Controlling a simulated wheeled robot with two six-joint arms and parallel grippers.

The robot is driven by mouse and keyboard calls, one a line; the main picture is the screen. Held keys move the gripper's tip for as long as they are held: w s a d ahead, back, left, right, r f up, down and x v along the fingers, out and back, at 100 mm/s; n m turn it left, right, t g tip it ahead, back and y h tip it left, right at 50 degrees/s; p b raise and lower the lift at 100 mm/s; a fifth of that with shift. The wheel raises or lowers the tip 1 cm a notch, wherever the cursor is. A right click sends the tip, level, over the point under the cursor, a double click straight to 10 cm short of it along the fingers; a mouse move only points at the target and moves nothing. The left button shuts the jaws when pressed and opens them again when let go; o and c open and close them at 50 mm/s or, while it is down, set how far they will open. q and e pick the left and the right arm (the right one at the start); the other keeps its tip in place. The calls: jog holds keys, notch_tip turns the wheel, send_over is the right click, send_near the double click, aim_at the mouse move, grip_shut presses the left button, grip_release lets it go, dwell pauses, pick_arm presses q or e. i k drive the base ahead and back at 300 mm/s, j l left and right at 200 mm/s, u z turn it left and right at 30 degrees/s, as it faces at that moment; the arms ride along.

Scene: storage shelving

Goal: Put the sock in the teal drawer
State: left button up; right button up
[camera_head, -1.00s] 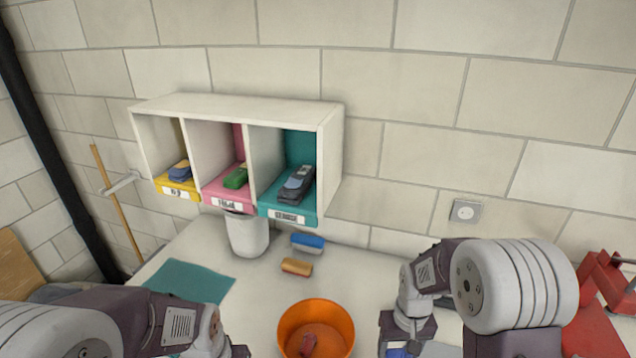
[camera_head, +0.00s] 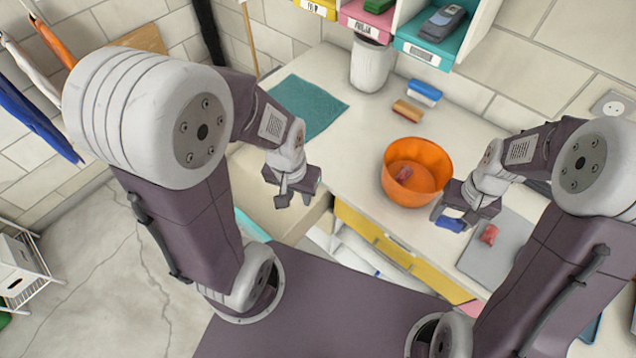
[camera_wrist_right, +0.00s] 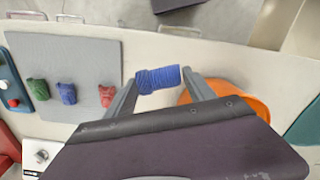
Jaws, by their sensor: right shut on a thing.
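My right gripper (camera_head: 453,220) is shut on a rolled blue sock (camera_head: 449,224), beside the orange bowl. The right wrist view shows the ribbed sock (camera_wrist_right: 158,79) between the two fingertips.
An orange bowl (camera_head: 428,192) with a red item stands mid-table. A grey mat (camera_wrist_right: 80,50) holds green, blue and red rolls. A yellow drawer front (camera_head: 380,240) is below the table edge. A white bin (camera_head: 372,68), sponge, brush and teal cloth (camera_head: 308,106) lie behind.

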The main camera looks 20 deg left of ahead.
aim_at(265, 189)
jog(key=j+u, duration=0.1)
jog(key=j, duration=0.7)
jog(key=j+u, duration=0.1)
jog(key=j, duration=0.7)
jog(key=i+j+u, duration=0.15)
jog(key=j, duration=0.7)
jog(key=i+j, duration=0.15)
jog(key=j+u, duration=0.05)
jog(key=j, duration=0.05)
